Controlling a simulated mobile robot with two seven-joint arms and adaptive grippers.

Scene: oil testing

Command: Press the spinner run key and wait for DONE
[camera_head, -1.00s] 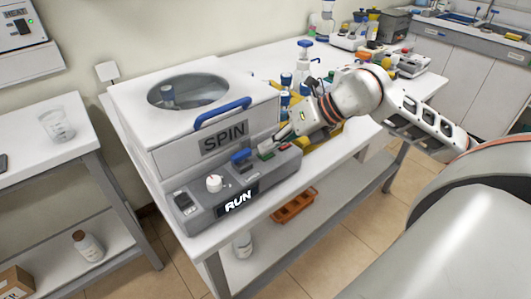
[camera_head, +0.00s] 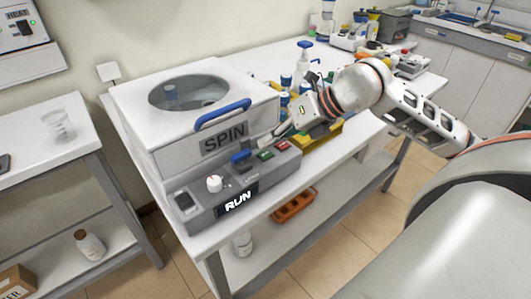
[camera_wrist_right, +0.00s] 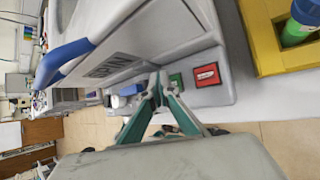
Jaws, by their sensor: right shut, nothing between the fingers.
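The spinner (camera_head: 180,140) is a white box marked SPIN with a round window (camera_head: 205,92) in its closed lid and a blue handle (camera_head: 222,112). Its grey front panel carries a green key (camera_head: 265,155), a red key (camera_head: 282,145), and a lit display (camera_head: 238,201) reading RUN. My right gripper (camera_head: 262,141) is shut and empty, its tips just behind and above the green key. In the wrist view the shut tips (camera_wrist_right: 158,82) are beside the green key (camera_wrist_right: 176,81), with the red key (camera_wrist_right: 206,75) to the right. My left gripper is not in view.
The panel also has a blue lever (camera_head: 241,157), a white knob (camera_head: 214,183) and a dark switch (camera_head: 184,201). A yellow rack (camera_head: 322,138) with blue-capped vials stands right of the spinner. A beaker (camera_head: 59,125) stands on the left table.

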